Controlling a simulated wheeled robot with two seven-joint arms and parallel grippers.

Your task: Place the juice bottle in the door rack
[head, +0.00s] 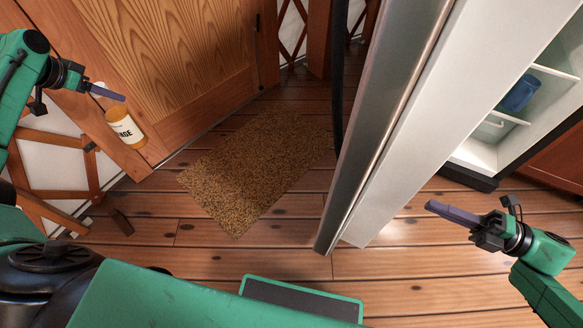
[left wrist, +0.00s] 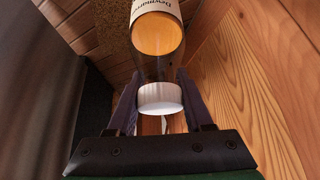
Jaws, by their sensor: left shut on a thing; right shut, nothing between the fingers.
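The juice bottle (head: 125,127) has orange contents, a pale label and a white cap. It hangs at the left of the head view, in front of the wooden door. My left gripper (head: 108,93) is shut on it near the cap; the left wrist view shows the bottle (left wrist: 158,35) with the cap (left wrist: 160,98) between the two fingers. My right gripper (head: 452,213) is shut and empty at the lower right, above the floor. The open fridge door (head: 400,130) stands edge-on between my two grippers. Its rack is not visible.
The open fridge interior (head: 480,153) with white shelves and a blue item (head: 520,93) is at the right. A brown mat (head: 255,165) lies on the plank floor. A wooden door (head: 185,60) and lattice wall (head: 60,165) are close on the left. Floor between mat and fridge door is clear.

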